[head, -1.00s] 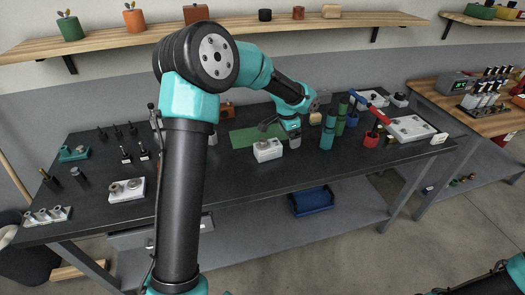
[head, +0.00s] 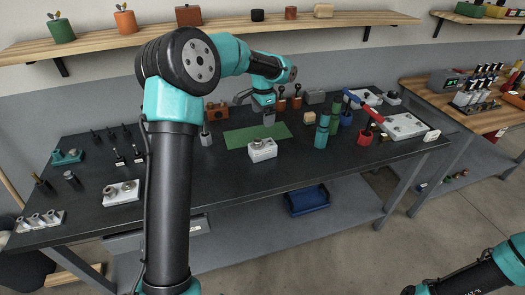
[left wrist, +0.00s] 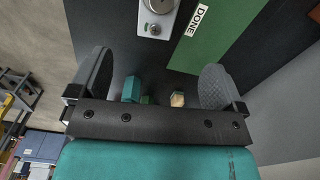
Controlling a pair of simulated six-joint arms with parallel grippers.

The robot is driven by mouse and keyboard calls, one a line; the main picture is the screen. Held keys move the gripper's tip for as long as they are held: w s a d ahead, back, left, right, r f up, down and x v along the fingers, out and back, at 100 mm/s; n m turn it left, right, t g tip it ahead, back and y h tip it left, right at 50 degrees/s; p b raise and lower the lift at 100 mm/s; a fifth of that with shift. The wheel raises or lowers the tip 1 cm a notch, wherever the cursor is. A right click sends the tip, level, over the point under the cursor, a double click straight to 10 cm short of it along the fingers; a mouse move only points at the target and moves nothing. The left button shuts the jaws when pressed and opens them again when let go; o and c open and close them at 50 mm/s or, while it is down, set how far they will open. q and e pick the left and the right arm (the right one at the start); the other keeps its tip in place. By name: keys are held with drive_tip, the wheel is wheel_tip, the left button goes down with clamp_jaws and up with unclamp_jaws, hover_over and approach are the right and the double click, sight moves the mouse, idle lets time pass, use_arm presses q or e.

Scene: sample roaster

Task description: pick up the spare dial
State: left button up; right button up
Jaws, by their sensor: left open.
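I cannot single out the spare dial for sure. A white block with a round metal dial on top (head: 262,150) stands at the front edge of the green mat (head: 238,138); it also shows, cut off, at the top of the left wrist view (left wrist: 154,22). Another white block with two round metal parts (head: 123,192) stands at the table's left. My left gripper (head: 268,117) is above the back part of the mat, behind the first white block. In the left wrist view its fingers (left wrist: 156,84) are wide apart with nothing held. My right gripper is out of view; only part of that arm shows.
Teal canisters (head: 321,132), a red cup (head: 365,137) and a wooden block (head: 310,118) stand right of the mat. Small black-handled tools (head: 118,156) stand at left. A shelf (head: 220,33) runs above the back. The table's front middle is clear.

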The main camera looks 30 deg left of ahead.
sight(263, 144)
use_arm(q)
wheel_tip(263, 144, down, 10)
drive_tip(key=shift+r, duration=0.1)
idle(0.4)
drive_tip(key=shift+s+f, duration=0.2)
drive_tip(key=shift+f, duration=2.45)
drive_tip(key=shift+c, duration=0.2)
drive_tip(key=c, duration=1.3)
drive_tip(key=shift+r, duration=0.15)
